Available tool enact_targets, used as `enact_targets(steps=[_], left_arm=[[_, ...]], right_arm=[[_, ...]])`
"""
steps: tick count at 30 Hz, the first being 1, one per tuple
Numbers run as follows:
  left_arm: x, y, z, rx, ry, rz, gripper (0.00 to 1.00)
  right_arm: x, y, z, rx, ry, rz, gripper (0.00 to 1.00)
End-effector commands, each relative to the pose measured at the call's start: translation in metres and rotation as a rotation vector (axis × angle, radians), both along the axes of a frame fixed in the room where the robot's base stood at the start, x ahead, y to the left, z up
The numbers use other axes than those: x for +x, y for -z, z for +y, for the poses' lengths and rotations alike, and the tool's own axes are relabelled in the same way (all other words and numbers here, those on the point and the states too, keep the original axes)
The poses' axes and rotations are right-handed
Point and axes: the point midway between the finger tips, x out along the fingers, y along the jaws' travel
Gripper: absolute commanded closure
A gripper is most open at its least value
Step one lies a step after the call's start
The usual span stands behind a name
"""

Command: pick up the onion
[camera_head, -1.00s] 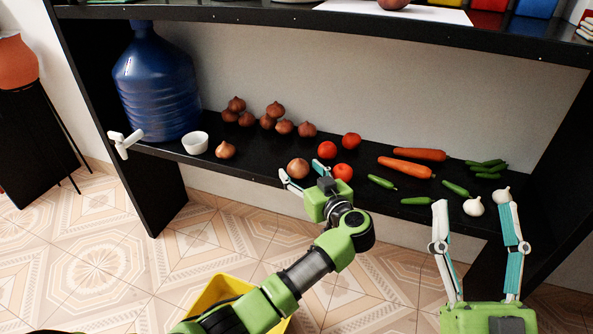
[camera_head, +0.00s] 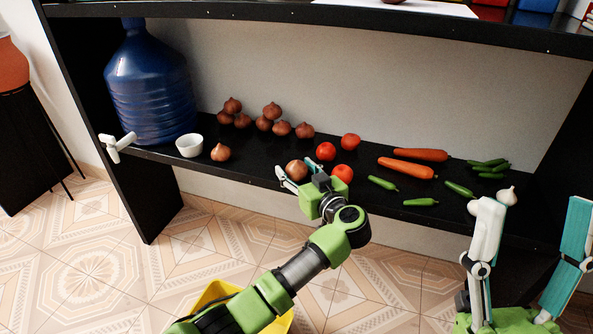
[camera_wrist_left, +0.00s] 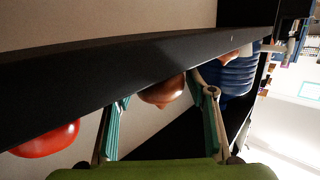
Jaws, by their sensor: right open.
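A round brown onion (camera_head: 297,169) sits near the front edge of the black lower shelf, left of the tomatoes. My left gripper (camera_head: 294,173) is at the onion, fingers spread on either side. The left wrist view shows the onion (camera_wrist_left: 163,91) between the two fingers (camera_wrist_left: 162,106), toward their tips; I see no clear contact. My right gripper (camera_head: 533,212) is open and empty in front of the shelf's right end.
Two tomatoes (camera_head: 343,172) (camera_head: 326,151) are close right of the onion, with another behind. A smaller onion (camera_head: 220,152), white bowl (camera_head: 190,145) and blue water jug (camera_head: 150,85) are left. Carrots (camera_head: 407,168) and green peppers (camera_head: 383,183) are right. The upper shelf (camera_head: 250,14) is overhead.

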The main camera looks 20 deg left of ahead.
Motion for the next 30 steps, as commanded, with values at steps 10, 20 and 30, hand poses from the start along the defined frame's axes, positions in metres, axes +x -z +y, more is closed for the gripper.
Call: enact_targets(steps=[10,20,30], left_arm=[[0.0,0.0,0.0,0.0,0.0,0.0,0.84],[0.0,-0.005,0.0,-0.001,0.0,-0.001,0.84],[0.0,-0.025,0.0,-0.001,0.0,-0.001,0.84]], right_arm=[[0.0,0.0,0.0,0.0,0.0,0.001,0.4],[0.013,0.005,0.003,-0.02,0.003,0.065,0.4],[0.066,0.042,0.012,-0.11,0.02,0.362,0.4]])
